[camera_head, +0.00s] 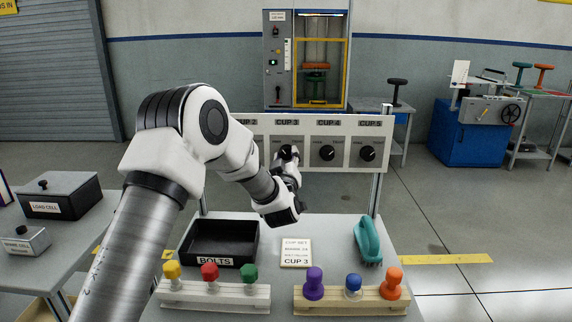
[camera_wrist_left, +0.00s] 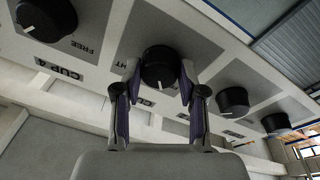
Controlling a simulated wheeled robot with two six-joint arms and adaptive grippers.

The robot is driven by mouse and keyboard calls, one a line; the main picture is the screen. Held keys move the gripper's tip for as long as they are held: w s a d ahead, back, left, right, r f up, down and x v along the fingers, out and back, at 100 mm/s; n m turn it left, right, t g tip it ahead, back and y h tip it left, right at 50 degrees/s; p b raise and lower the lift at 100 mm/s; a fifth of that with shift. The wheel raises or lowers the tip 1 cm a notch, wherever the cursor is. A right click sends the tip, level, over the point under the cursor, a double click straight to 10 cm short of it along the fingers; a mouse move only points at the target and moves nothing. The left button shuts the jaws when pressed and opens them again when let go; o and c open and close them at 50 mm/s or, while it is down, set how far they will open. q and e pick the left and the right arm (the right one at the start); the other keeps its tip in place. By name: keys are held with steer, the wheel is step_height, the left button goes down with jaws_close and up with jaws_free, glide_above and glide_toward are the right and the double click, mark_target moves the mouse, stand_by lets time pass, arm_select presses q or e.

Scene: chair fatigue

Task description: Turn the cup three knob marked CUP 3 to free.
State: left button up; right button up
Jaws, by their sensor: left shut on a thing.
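The CUP 3 knob (camera_wrist_left: 159,66) is a round black knob on the white panel (camera_head: 250,124), under the CUP 3 label. In the left wrist view its white mark faces the bottom of the picture, toward the label side of the upside-down panel. My left gripper (camera_wrist_left: 159,76) is shut on it, one finger on each side. My right gripper is not in view.
The CUP 4 knob (camera_head: 326,153) and CUP 5 knob (camera_head: 368,154) stand to the right. Below are a black BOLTS tray (camera_head: 187,246), a CUP 3 card (camera_head: 296,253), a teal object (camera_head: 367,240) and two racks of coloured knobs. A yellow-framed machine (camera_head: 277,60) stands behind.

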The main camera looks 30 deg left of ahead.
arm_select(q)
steer(key=shift+n+y+b, duration=0.3)
steer(key=shift+n+b, duration=0.05)
steer(key=shift+n, duration=0.55)
steer(key=o, duration=1.1)
steer(key=shift+o, duration=0.2)
steer(key=shift+d, duration=0.1)
steer(key=v, duration=1.1)
steer(key=shift+s+d, duration=0.2)
steer(key=shift+s, duration=0.15)
